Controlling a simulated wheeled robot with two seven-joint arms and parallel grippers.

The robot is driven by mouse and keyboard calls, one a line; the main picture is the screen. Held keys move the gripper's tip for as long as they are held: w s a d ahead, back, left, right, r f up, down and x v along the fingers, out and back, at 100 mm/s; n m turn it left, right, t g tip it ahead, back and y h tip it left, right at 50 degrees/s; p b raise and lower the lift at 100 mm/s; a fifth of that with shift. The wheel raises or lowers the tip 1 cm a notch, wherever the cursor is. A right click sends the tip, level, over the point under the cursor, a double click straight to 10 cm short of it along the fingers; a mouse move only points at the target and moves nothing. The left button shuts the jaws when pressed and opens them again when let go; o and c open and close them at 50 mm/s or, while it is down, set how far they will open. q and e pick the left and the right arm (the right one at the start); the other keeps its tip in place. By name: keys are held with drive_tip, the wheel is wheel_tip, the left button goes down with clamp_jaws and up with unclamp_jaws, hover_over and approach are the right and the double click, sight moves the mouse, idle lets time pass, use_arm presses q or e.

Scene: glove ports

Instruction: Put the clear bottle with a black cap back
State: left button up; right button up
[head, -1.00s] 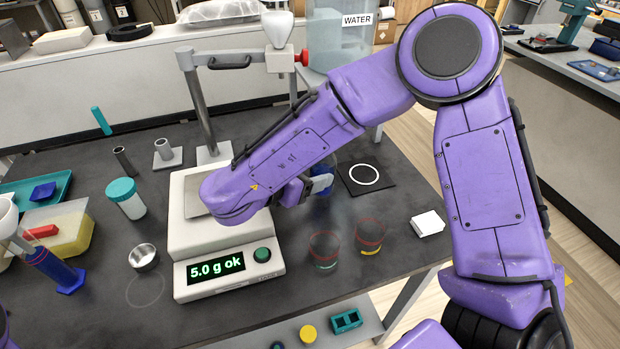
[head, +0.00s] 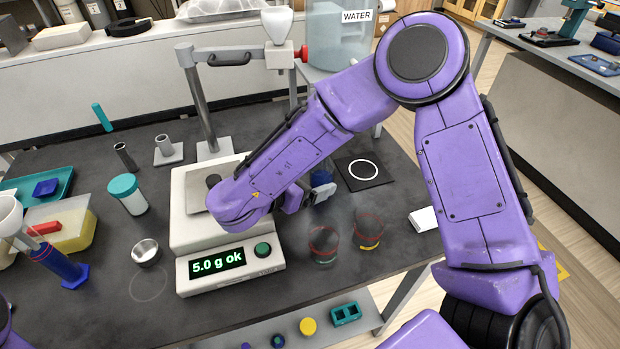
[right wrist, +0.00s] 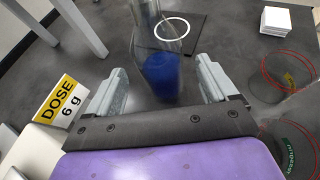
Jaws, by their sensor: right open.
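My right gripper (head: 318,192) is open beside the scale, above the table. In the right wrist view a clear vessel with a blue lower part (right wrist: 160,75) stands between the open fingers (right wrist: 161,66); I cannot tell if they touch it. In the head view its blue part (head: 321,178) shows just behind the gripper. No cap shows on it; its top is cut off or hidden. My left gripper is out of view.
The scale (head: 225,268) reads "5.0 g ok". A black mat with a white ring (head: 363,172) lies beyond the gripper. Two clear cups with red rings (head: 323,246) (head: 369,232) stand nearer. A white-bodied, teal-lidded jar (head: 128,195) stands left. A "DOSE 6 g" sign (right wrist: 66,105) stands close by.

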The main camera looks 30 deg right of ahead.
sight(313, 179)
drive_tip(key=b+v, duration=0.2)
drive_tip(key=v, duration=0.1)
drive_tip(key=b+v, duration=0.2)
drive_tip(key=v, duration=0.7)
drive_tip(key=shift+r, duration=0.1)
